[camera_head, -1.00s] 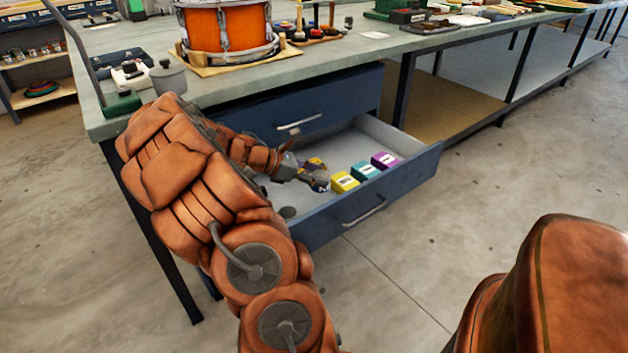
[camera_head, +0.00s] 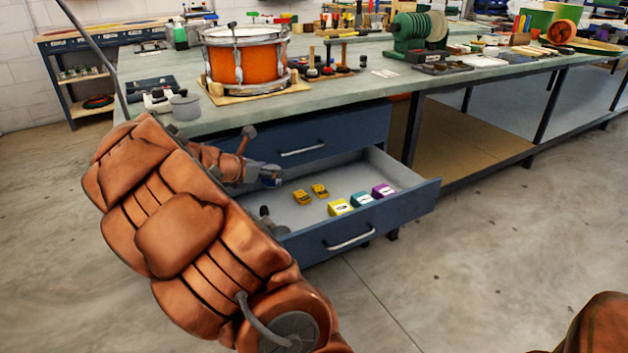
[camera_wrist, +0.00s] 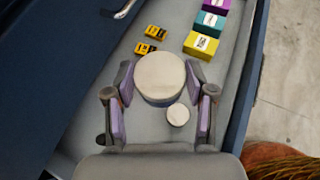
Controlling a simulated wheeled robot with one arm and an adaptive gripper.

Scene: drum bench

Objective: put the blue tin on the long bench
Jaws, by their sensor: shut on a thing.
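The blue tin (camera_wrist: 160,80) has a pale round lid and a blue side in the wrist view. My gripper (camera_wrist: 158,92) is shut on it, with a finger on either side. In the head view the gripper (camera_head: 266,174) is at the far left part of the open drawer, and a bit of the blue tin (camera_head: 272,181) shows at its tip. The tin appears to be above the drawer floor; the exact height is hard to tell. The long bench (camera_head: 330,108) has a grey-green top, above and behind the gripper.
The open drawer (camera_head: 395,213) holds two small orange-yellow boxes (camera_head: 311,193), yellow, teal and purple boxes (camera_head: 361,198), and a small pale round item (camera_wrist: 178,115). On the bench stand an orange drum (camera_head: 245,62) and a grey lidded pot (camera_head: 184,105). Bare top lies along the bench's front edge.

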